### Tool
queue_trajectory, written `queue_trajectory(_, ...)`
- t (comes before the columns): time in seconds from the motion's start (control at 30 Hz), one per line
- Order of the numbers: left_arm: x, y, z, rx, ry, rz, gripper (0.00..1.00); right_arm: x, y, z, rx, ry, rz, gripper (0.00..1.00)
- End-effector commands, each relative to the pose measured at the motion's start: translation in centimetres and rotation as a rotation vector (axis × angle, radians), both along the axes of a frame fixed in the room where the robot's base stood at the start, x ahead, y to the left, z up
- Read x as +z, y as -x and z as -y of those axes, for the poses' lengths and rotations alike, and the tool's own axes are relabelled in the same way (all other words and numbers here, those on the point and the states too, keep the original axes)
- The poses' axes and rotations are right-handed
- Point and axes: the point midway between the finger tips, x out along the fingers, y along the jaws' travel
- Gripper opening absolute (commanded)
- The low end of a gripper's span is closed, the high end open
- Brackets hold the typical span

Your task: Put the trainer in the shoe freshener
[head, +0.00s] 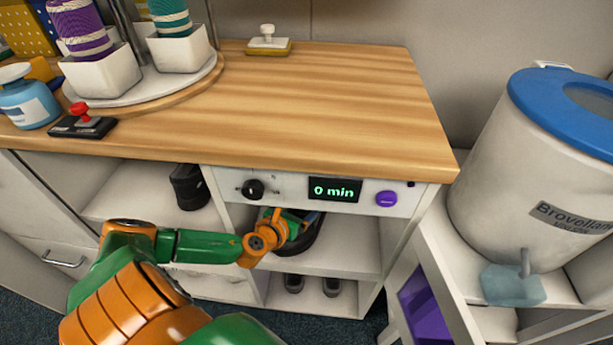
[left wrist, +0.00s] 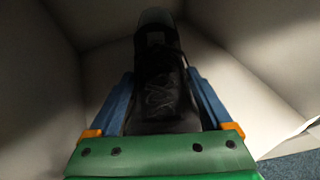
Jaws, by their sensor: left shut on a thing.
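The trainer (head: 308,238) is black with laces. It is inside the upper compartment under the counter, below the panel with the "0 min" display, which looks like the shoe freshener (head: 290,190). My left gripper (head: 303,222) reaches into this compartment and is shut on the trainer. In the left wrist view the black trainer (left wrist: 160,72) points away between the two blue fingers (left wrist: 160,95), with pale compartment walls around it. In the head view my gripper hides part of the trainer. I cannot tell whether its sole rests on the shelf. My right gripper is not in view.
The panel has a black knob (head: 253,189), a display (head: 335,190) and a purple button (head: 386,199). Dark footwear (head: 188,187) stands in the left cubby; more shoes (head: 331,286) are on the lower shelf. A white bin with blue lid (head: 530,150) stands right. The wooden counter (head: 330,100) is mostly clear.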

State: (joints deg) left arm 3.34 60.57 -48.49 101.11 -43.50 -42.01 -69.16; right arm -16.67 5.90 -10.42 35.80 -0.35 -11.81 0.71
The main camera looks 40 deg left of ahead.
Motion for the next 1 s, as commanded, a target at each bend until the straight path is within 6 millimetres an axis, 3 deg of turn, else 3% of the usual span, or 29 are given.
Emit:
queue_trajectory(0.17,0.0,-1.5,-0.9,0.001,-0.001,0.003,0.07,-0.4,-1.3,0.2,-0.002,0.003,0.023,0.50)
queue_trajectory(0.37,-0.1,-4.9,-3.0,0.002,0.000,0.004,0.07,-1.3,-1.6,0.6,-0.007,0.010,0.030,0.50)
queue_trajectory(0.43,-1.6,-4.6,-2.8,0.000,0.001,0.000,0.07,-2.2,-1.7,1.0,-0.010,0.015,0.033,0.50)
queue_trajectory(0.8,-1.8,-4.5,-2.8,0.000,0.001,0.000,0.07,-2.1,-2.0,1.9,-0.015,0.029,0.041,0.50)
queue_trajectory(0.83,-1.8,-4.5,-2.8,0.000,0.000,-0.001,0.89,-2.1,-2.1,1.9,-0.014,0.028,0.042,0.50)
queue_trajectory(0.87,-1.8,-4.5,-2.8,0.000,0.000,-0.001,0.96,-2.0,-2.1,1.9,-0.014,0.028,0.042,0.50)
queue_trajectory(1.0,-1.8,-4.5,-2.8,0.000,0.000,-0.001,0.96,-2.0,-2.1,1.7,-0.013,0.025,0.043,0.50)
